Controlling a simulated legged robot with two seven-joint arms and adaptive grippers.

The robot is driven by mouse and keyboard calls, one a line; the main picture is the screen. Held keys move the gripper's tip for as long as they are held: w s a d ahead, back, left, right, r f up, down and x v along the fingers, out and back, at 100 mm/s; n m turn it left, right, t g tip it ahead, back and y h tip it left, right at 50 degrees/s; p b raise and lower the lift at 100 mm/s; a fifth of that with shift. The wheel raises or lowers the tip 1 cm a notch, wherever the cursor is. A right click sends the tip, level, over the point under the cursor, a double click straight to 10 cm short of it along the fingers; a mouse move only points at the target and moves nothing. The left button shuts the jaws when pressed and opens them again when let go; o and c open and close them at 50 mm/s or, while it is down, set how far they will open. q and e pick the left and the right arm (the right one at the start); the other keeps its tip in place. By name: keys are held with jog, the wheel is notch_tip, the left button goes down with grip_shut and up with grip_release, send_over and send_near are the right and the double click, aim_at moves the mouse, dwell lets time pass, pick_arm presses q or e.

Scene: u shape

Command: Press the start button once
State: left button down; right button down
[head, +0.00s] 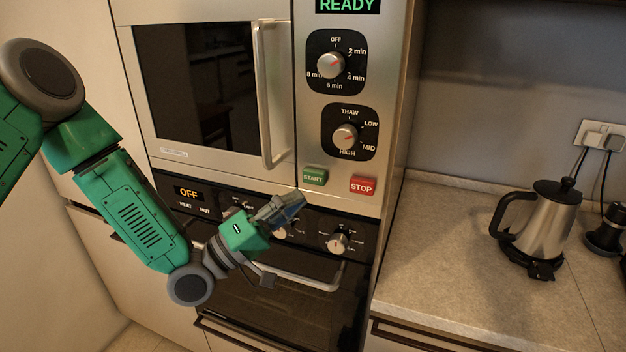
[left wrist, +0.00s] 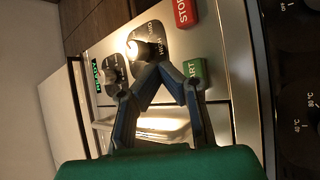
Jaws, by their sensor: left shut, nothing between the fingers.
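The green start button (head: 315,177) is on the microwave's panel, left of the red stop button (head: 362,185). The display (head: 347,5) reads READY. My left gripper (head: 300,199) is shut and empty, in front of the panel, just below the start button in the head view and apart from it in the picture. In the left wrist view the closed fingertips (left wrist: 162,68) show beside the start button (left wrist: 195,72), which a finger partly covers. The stop button (left wrist: 184,12) is at the top there. I cannot tell the exact gap to the panel. My right gripper is not in view.
The microwave's vertical handle (head: 268,95) and two knobs, timer (head: 331,65) and power (head: 345,138), are near. An oven with knobs and a handle (head: 300,281) is below. A kettle (head: 543,225) stands on the right counter (head: 440,250), whose front is clear.

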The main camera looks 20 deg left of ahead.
aim_at(323, 174)
pick_arm(q)
jog(key=shift+w+b, duration=0.55)
jog(key=shift+w, duration=1.8)
jog(key=shift+w+d+r, duration=0.1)
jog(key=shift+w+d, duration=0.05)
jog(key=shift+w, duration=0.2)
